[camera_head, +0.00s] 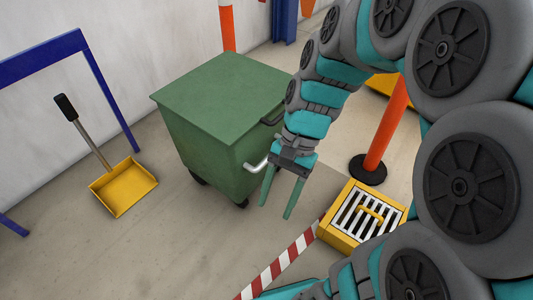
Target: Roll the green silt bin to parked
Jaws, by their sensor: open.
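The green silt bin (212,125) stands upright on its dark wheels left of the middle in the head view, its lid closed. A light grey handle (256,164) sticks out from its right side, and a dark bar shows higher on that side, partly hidden by my arm. My gripper (278,208) is open and empty, its two green fingers pointing down. It is just to the right of the bin, close to the light handle. I cannot tell whether it touches the handle. No marked parking spot can be made out for certain.
A yellow drain box with a grate (337,239) and an orange post (386,130) on a black base stand to the right. Red-white tape (280,262) runs along the floor. A yellow dustpan (124,187) and a blue frame (108,95) are at the left. The front-left floor is clear.

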